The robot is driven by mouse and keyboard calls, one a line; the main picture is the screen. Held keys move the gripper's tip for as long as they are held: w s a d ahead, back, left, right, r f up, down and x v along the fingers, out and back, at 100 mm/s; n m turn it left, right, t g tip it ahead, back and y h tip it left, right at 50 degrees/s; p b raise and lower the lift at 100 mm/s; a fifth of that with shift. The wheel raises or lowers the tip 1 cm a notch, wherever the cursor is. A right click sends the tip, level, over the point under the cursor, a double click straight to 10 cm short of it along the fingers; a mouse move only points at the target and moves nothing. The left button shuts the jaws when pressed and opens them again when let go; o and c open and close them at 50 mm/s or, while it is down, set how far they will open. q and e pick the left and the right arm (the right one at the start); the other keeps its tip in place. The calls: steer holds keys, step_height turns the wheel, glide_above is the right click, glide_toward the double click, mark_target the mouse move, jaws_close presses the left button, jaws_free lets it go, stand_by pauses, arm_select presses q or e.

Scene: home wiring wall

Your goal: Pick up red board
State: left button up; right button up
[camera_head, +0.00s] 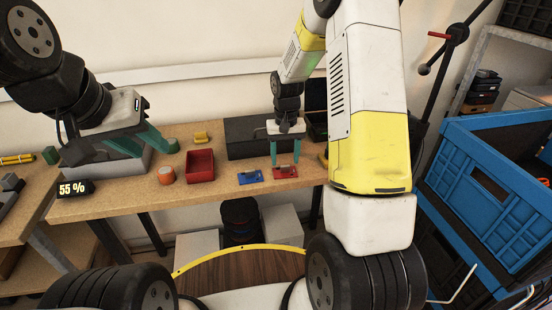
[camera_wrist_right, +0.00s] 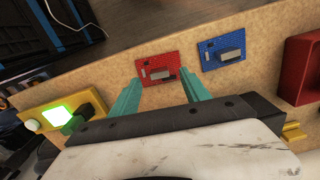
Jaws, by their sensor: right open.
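The red board (camera_head: 285,172) lies flat on the wooden workbench near its front edge. In the right wrist view the red board (camera_wrist_right: 159,69) lies just beyond and between my right fingertips. My right gripper (camera_head: 285,158) points down over it, open and empty; its two green fingers also show in the right wrist view (camera_wrist_right: 160,92). I cannot tell whether the fingertips touch the bench. A blue board (camera_head: 250,177) lies just left of the red one, and it also shows in the right wrist view (camera_wrist_right: 222,49). My left gripper (camera_head: 153,147) is at the bench's left, its green fingers spread apart.
A red bin (camera_head: 201,166) and an orange-topped cup (camera_head: 166,175) stand left of the blue board. A dark case (camera_head: 245,138) stands behind the boards. A yellow device with a lit green screen (camera_wrist_right: 62,112) is beside my right gripper. Blue crates (camera_head: 490,185) stand at the right.

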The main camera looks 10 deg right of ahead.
mark_target(285, 170)
steer(key=shift+f, duration=1.35)
jaws_close()
steer(key=shift+w+r, duration=0.1)
steer(key=shift+r, duration=0.1)
